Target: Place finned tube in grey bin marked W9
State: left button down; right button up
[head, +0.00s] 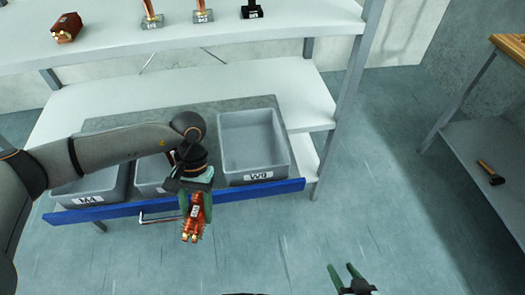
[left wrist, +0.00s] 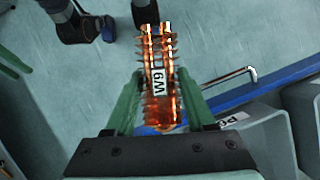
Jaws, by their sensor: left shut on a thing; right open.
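The finned tube (head: 193,221) is copper-coloured with a white label, which reads W9 in the left wrist view (left wrist: 158,62). My left gripper (head: 195,203) is shut on it and holds it in front of the blue shelf edge, left of the W9 bin. The grey bin marked W9 (head: 253,144) stands at the right end of the row and looks empty. My right gripper (head: 346,272) is open and empty over the floor at the lower right.
A grey bin marked M4 (head: 88,190) stands at the left. Another grey bin (head: 150,179) stands between them, partly hidden by my left arm. A blue rail (head: 240,194) runs along the front. Copper parts stand on the upper shelf (head: 190,35). A hammer (head: 490,172) lies at the right.

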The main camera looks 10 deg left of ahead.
aim_at(254, 159)
jog(key=l+u, duration=0.1)
jog(key=l, duration=0.65)
jog(key=i+l, duration=0.35)
jog(key=i, duration=0.25)
jog(key=u, duration=0.05)
